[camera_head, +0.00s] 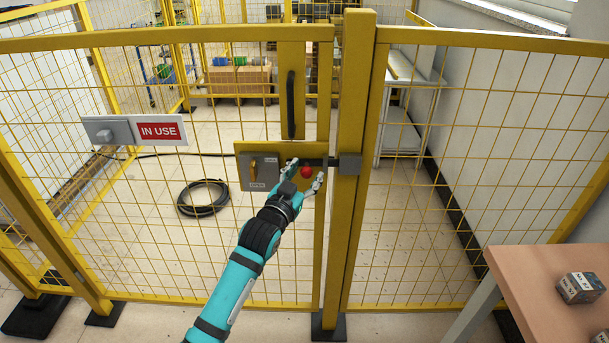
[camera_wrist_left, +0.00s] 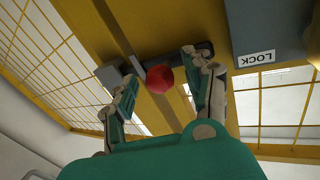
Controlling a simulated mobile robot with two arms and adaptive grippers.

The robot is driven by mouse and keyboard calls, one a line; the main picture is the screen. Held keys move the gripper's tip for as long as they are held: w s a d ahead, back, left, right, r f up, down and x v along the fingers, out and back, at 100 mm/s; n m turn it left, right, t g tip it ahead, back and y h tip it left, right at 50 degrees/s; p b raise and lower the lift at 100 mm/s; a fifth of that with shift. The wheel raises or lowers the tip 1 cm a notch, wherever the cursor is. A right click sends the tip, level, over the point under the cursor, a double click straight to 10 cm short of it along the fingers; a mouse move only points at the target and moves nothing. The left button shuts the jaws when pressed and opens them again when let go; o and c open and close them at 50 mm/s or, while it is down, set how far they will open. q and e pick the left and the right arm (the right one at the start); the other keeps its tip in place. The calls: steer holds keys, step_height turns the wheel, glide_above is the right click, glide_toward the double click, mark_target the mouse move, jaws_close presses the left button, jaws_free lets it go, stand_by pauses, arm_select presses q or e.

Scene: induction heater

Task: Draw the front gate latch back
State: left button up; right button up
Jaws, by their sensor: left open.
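The gate latch is a dark horizontal bolt (camera_head: 322,162) on a yellow plate, with a red ball knob (camera_head: 306,172) on it. The bolt reaches to a grey keeper block (camera_head: 349,165) on the yellow post. My left gripper (camera_head: 306,177) is open, with one finger on each side of the knob. In the left wrist view the red knob (camera_wrist_left: 159,79) lies between the two spread fingers (camera_wrist_left: 160,88). I cannot tell whether either finger touches it. My right gripper is not in view.
An "IN USE" sign (camera_head: 161,131) hangs on the left mesh. A table (camera_head: 535,285) with small boxes (camera_head: 580,288) stands at the lower right.

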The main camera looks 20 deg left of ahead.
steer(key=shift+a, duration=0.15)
arm_select(q)
steer(key=c, duration=0.4)
jaws_close()
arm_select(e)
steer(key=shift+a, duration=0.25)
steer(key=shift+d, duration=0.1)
arm_select(q)
steer(key=shift+a, duration=0.15)
steer(key=a, duration=0.2)
steer(key=s+a+p, duration=0.1)
steer(key=a, duration=0.1)
steer(key=a+p, duration=0.1)
steer(key=a, duration=0.1)
steer(key=shift+s, duration=0.4)
steer(key=shift+d, duration=0.15)
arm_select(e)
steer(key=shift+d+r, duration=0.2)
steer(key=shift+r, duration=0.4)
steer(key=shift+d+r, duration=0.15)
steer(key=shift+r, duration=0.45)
